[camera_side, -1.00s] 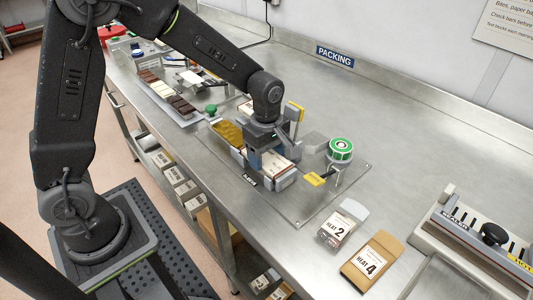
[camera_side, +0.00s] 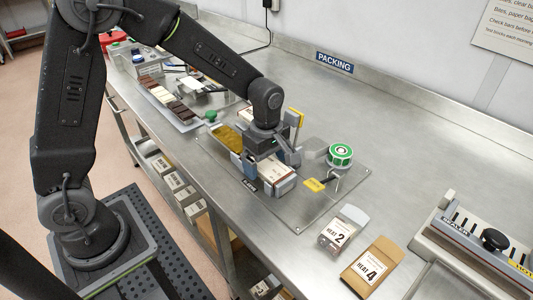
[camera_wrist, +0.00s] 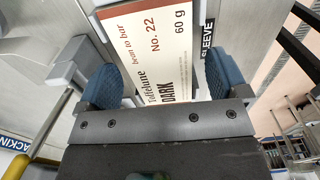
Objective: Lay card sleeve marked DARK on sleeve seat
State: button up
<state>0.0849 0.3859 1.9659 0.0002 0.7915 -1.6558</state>
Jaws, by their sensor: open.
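The card sleeve marked DARK (camera_wrist: 158,42), cream with a brown edge, lies between my jaws in the wrist view. In the side view the sleeve (camera_side: 276,176) lies flat on the grey sleeve seat (camera_side: 284,187), beside the black SLEEVE label (camera_side: 250,185). My gripper (camera_wrist: 162,80) is open, with one blue-padded finger on each side of the sleeve's near end. It also shows in the side view (camera_side: 268,153), just over the sleeve. Whether the pads touch the sleeve, I cannot tell. My gripper hides part of the sleeve and seat.
A gold-wrapped piece (camera_side: 228,138) lies to the left of the seat. A green-and-white tape roll (camera_side: 340,152) and a yellow tag (camera_side: 315,185) are to the right.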

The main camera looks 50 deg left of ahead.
notch_tip(320, 180, up, 13)
jog(key=s+a+r+m+t, duration=0.1)
jog(key=s+m+t, duration=0.1)
jog(key=s+m, duration=0.7)
jog(key=s+a+r+m+t, duration=0.2)
jog(key=s+m+t, duration=0.1)
jog(key=s+m, duration=0.6)
jog(key=shift+s+a+r+t, duration=0.15)
jog(key=shift+s+t, duration=0.1)
jog(key=shift+t, duration=0.05)
